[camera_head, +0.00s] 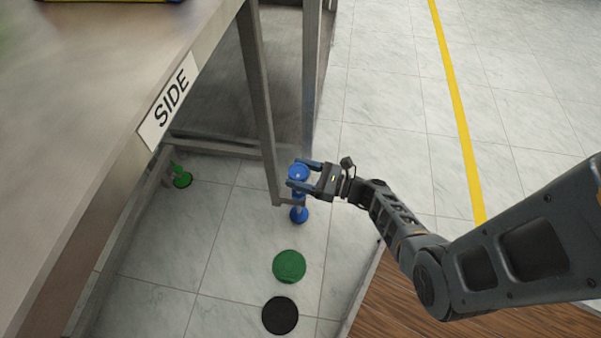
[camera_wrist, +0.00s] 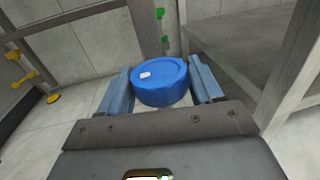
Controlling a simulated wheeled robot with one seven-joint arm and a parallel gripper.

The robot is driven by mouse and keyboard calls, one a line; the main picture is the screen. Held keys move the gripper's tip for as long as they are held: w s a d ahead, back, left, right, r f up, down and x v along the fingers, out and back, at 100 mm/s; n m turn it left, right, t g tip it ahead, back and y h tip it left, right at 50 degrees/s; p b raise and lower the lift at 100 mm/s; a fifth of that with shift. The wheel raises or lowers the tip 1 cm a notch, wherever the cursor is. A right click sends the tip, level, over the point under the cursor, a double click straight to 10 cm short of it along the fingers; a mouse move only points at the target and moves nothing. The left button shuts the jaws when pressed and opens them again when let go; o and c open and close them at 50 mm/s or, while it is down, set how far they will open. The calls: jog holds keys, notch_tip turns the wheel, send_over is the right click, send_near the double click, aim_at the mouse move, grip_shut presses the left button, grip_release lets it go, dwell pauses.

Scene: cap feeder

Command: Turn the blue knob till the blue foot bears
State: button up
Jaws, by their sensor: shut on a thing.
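The blue knob (camera_head: 298,172) is a round cap at the lower end of a grey table leg. It also shows in the wrist view (camera_wrist: 160,84), with a small white mark on its top left. My gripper (camera_head: 299,174) has one finger on each side of the knob and is shut on it. The blue foot (camera_head: 299,214) is below the knob, near the floor tiles. I cannot tell whether the foot touches the floor. The wrist view does not show the foot.
A metal table (camera_head: 95,110) with a SIDE label (camera_head: 168,102) stands at the left. A green foot (camera_head: 182,179) is under its far leg. A green disc (camera_head: 289,266) and a black disc (camera_head: 280,315) lie on the floor in front. A yellow foot (camera_wrist: 53,98) shows in the wrist view.

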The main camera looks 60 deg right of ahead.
jog(key=shift+r+m+h+p, duration=0.1)
jog(key=shift+m+h+p, duration=0.2)
jog(key=shift+h, duration=0.1)
